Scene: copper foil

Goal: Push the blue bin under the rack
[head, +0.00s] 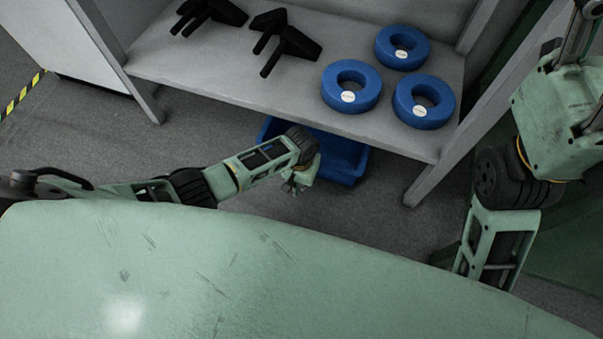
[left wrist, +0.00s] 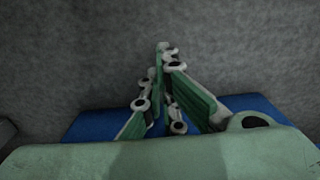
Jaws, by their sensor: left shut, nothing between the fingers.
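The blue bin (head: 344,158) stands on the floor, its back part hidden beneath the lower shelf of the rack (head: 205,62) and its middle covered by my left arm. In the left wrist view the bin (left wrist: 100,121) shows as blue strips on both sides behind the gripper body. My left gripper (head: 292,188) is at the near side of the bin, pointing down, shut and empty. Its fingers also show in the left wrist view (left wrist: 163,50) against grey floor. I cannot tell whether it touches the bin. My right arm is at the right edge; its gripper is not in view.
Several blue rings, such as this one (head: 351,87), and black brackets (head: 285,45) lie on the shelf. A grey rack leg (head: 421,185) stands right of the bin, another (head: 147,100) at the left. Grey floor (head: 385,215) is open in front of the bin.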

